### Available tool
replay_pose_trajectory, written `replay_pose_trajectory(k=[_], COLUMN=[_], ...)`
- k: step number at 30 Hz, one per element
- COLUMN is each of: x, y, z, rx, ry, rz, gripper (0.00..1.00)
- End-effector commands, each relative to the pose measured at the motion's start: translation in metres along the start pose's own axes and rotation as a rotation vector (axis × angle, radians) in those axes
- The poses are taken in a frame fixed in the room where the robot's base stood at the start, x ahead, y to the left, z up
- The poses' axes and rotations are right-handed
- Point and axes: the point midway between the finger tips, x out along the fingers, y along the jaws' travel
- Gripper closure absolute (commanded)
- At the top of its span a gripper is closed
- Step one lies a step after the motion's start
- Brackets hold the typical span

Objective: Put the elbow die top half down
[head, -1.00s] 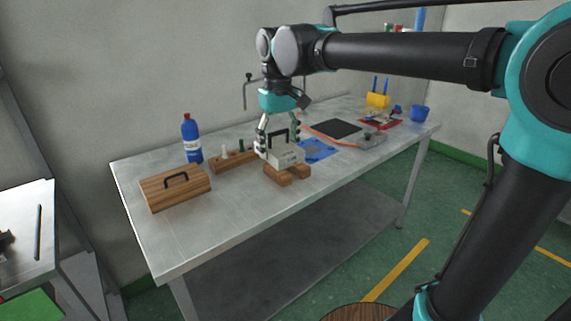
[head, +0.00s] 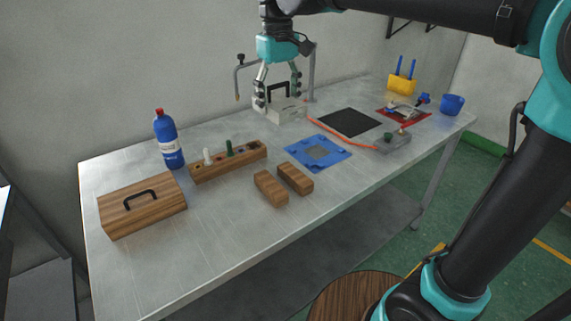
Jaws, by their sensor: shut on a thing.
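The elbow die top half is a pale metal block (head: 286,112) with a black handle on top. My gripper (head: 279,98) is shut on it from above, with a finger at each side of the handle. The block is near the back of the metal table, behind the blue mat; I cannot tell whether it touches the tabletop. Two wooden blocks (head: 270,188) lie side by side near the front edge, with nothing on them.
A blue mat (head: 318,165) with a grey centre lies mid-table. A wooden rack (head: 229,162) holds pegs. A blue bottle (head: 169,141) and a handled wooden box (head: 142,206) stand at the left. A black plate (head: 350,122) and yellow holder (head: 402,84) are at the right.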

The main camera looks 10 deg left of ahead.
Motion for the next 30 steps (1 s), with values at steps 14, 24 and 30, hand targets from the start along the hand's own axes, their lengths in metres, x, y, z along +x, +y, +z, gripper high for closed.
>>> replay_pose_trajectory(k=[14,24,30], x=[0.089,0.151,0.164], y=[0.0,0.0,0.0], z=[0.0,0.0,0.0], rx=[0.0,0.0,0.0], ry=[0.0,0.0,0.0], rz=[0.0,0.0,0.0], gripper=[0.9,0.9,0.9])
